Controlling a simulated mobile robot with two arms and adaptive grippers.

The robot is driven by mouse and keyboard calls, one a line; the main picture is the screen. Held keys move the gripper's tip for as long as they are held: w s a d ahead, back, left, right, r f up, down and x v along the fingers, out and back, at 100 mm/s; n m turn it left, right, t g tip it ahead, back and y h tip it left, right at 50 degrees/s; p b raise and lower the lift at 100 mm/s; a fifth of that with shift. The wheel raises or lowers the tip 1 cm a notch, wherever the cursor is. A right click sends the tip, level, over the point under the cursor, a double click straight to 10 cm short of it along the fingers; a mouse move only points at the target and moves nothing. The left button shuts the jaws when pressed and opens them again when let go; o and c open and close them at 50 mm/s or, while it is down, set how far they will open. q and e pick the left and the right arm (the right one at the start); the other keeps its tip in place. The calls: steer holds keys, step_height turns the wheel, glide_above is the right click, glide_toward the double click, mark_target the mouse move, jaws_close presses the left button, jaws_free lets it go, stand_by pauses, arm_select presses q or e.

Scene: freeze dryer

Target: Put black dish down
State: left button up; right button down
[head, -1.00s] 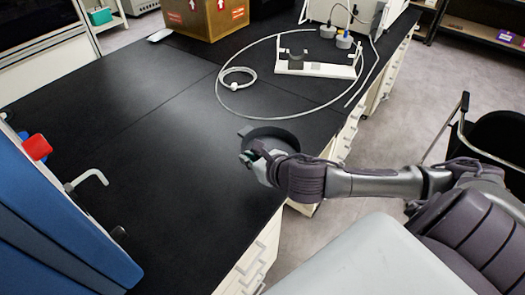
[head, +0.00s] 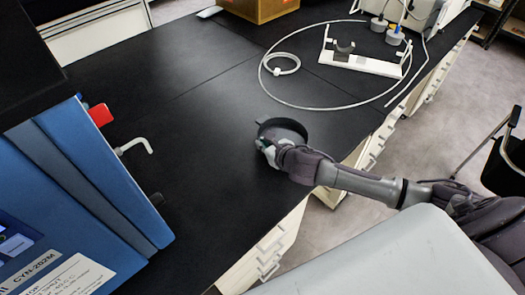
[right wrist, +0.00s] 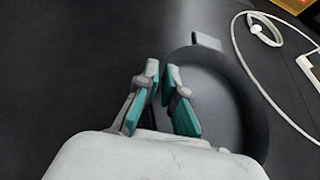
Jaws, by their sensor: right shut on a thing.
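The black dish (head: 288,128) is a round, shallow dish with a raised rim, at or just above the black bench top near its front edge; I cannot tell whether it touches. My right gripper (head: 268,148) is at the dish's near-left side. In the right wrist view the dish (right wrist: 222,100) shows to the right, with a small tab at its far rim. The gripper's teal-padded fingers (right wrist: 160,88) are shut on the dish's rim. The contact is partly hidden behind the fingers. My left gripper is not in view.
The black bench (head: 190,110) has wide free room left of the dish. A coiled white cable (head: 282,65) and a white stand (head: 362,64) lie behind it. A blue machine (head: 85,190) with a grey hooked handle stands at the left. A cardboard box (head: 258,8) is at the back.

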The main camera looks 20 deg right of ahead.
mark_target(262, 159)
steer(key=shift+w+a+f, duration=0.2)
steer(key=shift+f, duration=1.95)
steer(key=c, duration=1.3)
jaws_free()
steer(key=shift+s, duration=0.1)
